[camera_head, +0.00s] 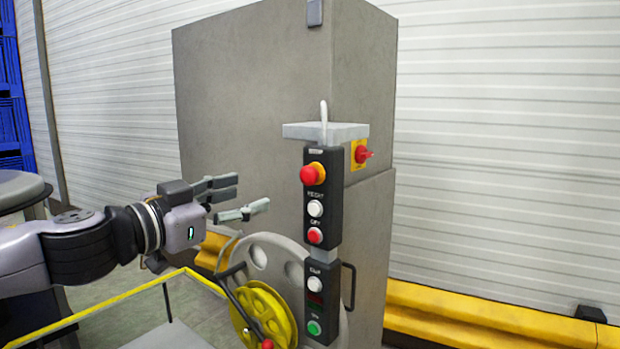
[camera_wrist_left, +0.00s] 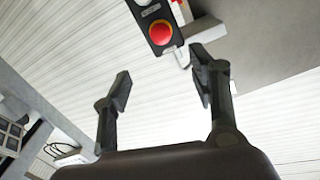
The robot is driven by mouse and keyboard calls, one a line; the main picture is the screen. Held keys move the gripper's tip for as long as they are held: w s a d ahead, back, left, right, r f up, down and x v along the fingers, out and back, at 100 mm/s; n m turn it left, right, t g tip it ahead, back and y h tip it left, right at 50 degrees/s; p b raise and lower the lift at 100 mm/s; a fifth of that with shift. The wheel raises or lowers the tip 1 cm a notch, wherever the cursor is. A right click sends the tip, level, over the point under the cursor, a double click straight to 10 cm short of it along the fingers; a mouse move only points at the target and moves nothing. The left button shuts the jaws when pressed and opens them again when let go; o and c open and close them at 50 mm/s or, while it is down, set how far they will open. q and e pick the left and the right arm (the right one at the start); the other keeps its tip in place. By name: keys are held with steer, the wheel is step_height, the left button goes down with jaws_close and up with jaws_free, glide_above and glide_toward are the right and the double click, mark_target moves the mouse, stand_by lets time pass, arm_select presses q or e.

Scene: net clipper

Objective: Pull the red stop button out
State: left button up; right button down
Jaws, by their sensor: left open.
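The red stop button (camera_head: 313,173) is a red mushroom knob on a yellow collar at the top of a black control box (camera_head: 322,241). In the left wrist view the red stop button (camera_wrist_left: 160,32) shows at the top, beyond the fingertips. My left gripper (camera_head: 248,198) is open and empty, to the left of the control box and a little lower than the button in the head view. Its two fingers (camera_wrist_left: 160,85) stand apart in the wrist view, with nothing between them. A clear gap lies between the fingertips and the button in the head view. My right gripper is not in view.
White and red buttons (camera_head: 315,209) sit below on the same box, with a green one (camera_head: 314,328) near the bottom. A red switch on a yellow plate (camera_head: 362,153) is on the grey cabinet (camera_head: 245,100) behind. A yellow reel (camera_head: 270,312) stands below the gripper.

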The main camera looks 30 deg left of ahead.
mark_target(306, 177)
arm_select(q)
steer(key=w+p, duration=0.3)
steer(key=w, duration=0.2)
steer(key=w+p, duration=0.3)
steer(key=w, duration=0.2)
steer(key=w+d+p, duration=0.1)
steer(key=w+p, duration=0.3)
steer(key=w, duration=0.2)
steer(key=shift+r, duration=0.15)
steer(key=shift+w+d+p, duration=0.1)
steer(key=shift+w+p, duration=0.2)
steer(key=shift+w, duration=0.4)
jaws_close()
